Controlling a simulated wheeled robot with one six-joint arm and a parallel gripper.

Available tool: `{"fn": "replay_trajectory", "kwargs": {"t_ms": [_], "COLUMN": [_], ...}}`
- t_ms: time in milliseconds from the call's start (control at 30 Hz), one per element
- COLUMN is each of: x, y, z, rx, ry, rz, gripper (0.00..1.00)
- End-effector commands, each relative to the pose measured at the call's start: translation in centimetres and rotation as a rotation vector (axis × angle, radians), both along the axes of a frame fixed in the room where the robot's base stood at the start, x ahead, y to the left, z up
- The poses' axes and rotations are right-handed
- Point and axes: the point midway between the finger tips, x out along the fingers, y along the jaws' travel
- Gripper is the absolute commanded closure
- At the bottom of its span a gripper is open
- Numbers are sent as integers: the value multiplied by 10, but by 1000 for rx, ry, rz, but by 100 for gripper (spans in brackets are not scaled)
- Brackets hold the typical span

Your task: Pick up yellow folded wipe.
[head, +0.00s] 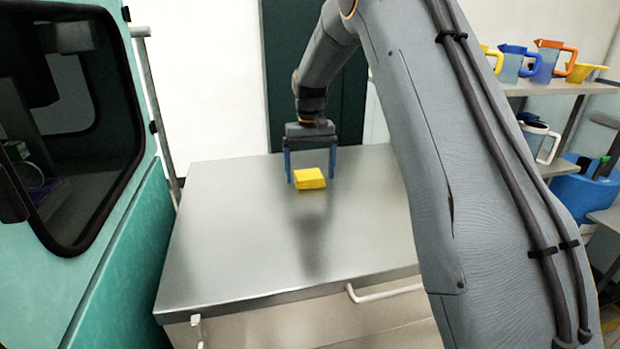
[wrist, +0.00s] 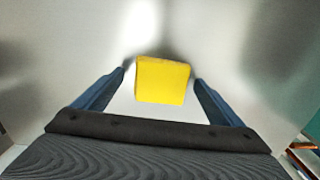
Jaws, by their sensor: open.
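The yellow folded wipe (head: 310,178) is a small yellow block lying on the metal table top. My gripper (head: 311,180) is open above the table, pointing down, with one blue finger on each side of the wipe. In the wrist view the wipe (wrist: 162,80) shows between the two fingertips of my gripper (wrist: 159,76). A gap shows on the left of the wipe, and the right fingertip looks closer to it. I cannot tell whether that finger touches it.
The metal table top (head: 240,250) is otherwise bare. A teal cabinet with a dark window (head: 75,110) stands close on the left. Shelves on the right hold several coloured jugs (head: 545,62), and a blue bucket (head: 582,188) stands below. A pale handle (head: 385,292) sticks out at the table's front.

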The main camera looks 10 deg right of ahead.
Motion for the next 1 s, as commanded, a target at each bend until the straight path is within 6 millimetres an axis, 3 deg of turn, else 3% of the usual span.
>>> {"fn": "replay_trajectory", "kwargs": {"t_ms": [67, 333, 667, 1000], "x": [0, 0, 1, 2], "y": [0, 1, 1, 1], "z": [0, 0, 8, 67], "rx": [0, 0, 0, 0], "ry": [0, 0, -2, -3], "rz": [0, 1, 1, 1], "gripper": [9, 53, 53, 53]}}
